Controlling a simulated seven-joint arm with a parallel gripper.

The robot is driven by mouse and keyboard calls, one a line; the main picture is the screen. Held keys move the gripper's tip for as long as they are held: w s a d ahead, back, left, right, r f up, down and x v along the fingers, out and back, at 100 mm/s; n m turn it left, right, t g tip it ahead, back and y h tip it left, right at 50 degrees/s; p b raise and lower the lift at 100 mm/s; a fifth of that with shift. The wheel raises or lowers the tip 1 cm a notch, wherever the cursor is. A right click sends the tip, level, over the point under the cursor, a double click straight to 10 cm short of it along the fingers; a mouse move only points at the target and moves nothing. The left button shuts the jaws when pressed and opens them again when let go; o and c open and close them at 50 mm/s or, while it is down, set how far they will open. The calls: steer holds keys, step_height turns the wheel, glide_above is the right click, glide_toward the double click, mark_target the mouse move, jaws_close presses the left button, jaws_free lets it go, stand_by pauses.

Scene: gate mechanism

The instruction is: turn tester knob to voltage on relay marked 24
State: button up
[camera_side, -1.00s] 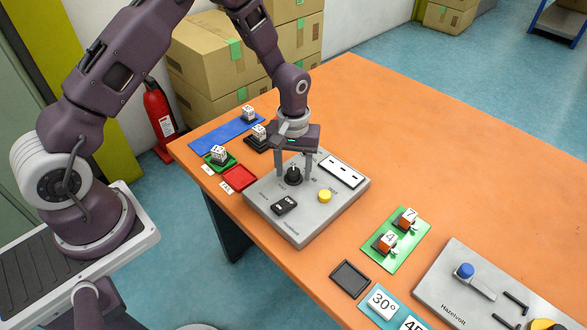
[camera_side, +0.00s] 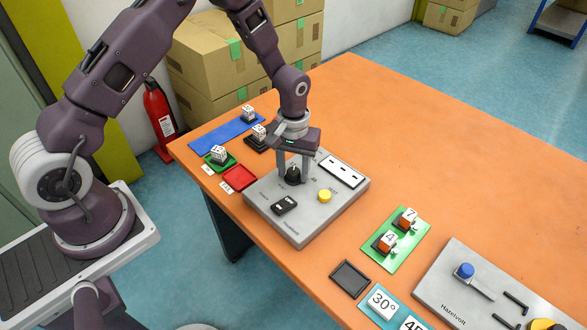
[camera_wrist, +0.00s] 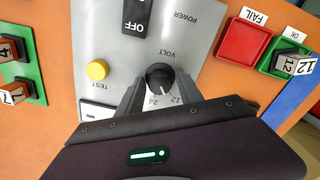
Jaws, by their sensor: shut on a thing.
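The grey tester panel (camera_side: 265,212) lies on the orange table. Its round black knob (camera_side: 293,176) stands between my fingers. My gripper (camera_side: 293,168) points down and is shut on the knob, one finger on each side. In the wrist view the knob (camera_wrist: 160,77) has a pale pointer line facing the printed 24 and 12; I cannot tell which it meets exactly. A relay marked 12 (camera_wrist: 297,64) sits in the green OK tray (camera_wrist: 270,67), which also shows in the side view (camera_side: 211,165).
The panel carries a yellow TEST button (camera_side: 325,196) and a black power switch (camera_side: 284,205), reading OFF. The red FAIL tray (camera_side: 239,179) is empty. Other relays stand by the blue mat (camera_side: 210,138). Orange-sided blocks (camera_side: 385,242) sit on a green plate at right.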

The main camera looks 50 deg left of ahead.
mark_target(293, 171)
steer(key=m, duration=0.4)
steer(key=shift+m, duration=1.5)
steer(key=o, duration=1.1)
step_height(293, 171, up, 7)
steer(key=shift+r, duration=0.1)
